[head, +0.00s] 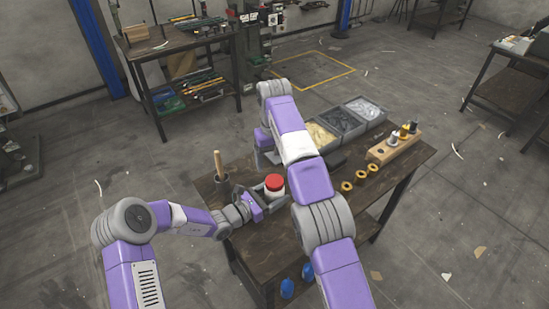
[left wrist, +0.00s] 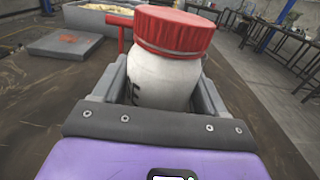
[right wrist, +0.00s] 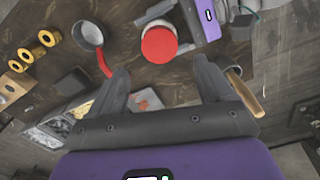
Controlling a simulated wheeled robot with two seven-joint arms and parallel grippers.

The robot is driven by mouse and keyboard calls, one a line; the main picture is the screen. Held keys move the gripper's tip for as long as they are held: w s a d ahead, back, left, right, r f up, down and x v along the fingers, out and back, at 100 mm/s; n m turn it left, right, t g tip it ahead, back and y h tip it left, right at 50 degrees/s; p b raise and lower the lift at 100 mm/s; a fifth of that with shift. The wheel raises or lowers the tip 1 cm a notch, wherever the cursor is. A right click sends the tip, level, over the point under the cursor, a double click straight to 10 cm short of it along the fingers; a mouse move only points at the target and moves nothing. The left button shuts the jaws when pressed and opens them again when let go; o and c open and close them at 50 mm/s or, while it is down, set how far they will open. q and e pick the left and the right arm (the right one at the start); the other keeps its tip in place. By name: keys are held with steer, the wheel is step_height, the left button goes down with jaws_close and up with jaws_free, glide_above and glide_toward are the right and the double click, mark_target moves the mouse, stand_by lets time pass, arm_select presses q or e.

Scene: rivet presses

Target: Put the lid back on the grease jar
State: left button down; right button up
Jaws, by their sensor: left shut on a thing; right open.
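The white grease jar (left wrist: 165,85) stands between the fingers of my left gripper (left wrist: 160,95), which is shut on it. The red lid (left wrist: 175,30) sits on top of the jar; I cannot tell whether it is tightened. The lid also shows in the head view (head: 274,181), at the near left of the table, and from above in the right wrist view (right wrist: 159,44). My right gripper (right wrist: 162,82) is open and empty, with the lid and jar beyond its fingertips. In the head view its fingers are mostly hidden.
A grey round pan (right wrist: 88,34) with a red handle lies near the jar. A wooden handle (head: 218,163) stands upright at the table's left. Parts bins (head: 342,122), yellow rings (head: 360,176) and a wooden peg block (head: 393,146) occupy the back and right. The near tabletop is clear.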

mark_target(275, 180)
steer(key=n, duration=0.3)
steer(key=shift+r, duration=0.15)
stand_by(0.3)
steer(key=shift+f, duration=4)
steer(key=c, duration=1.1)
steer(key=o, duration=1.3)
steer(key=shift+c, duration=0.2)
steer(key=shift+r, duration=0.1)
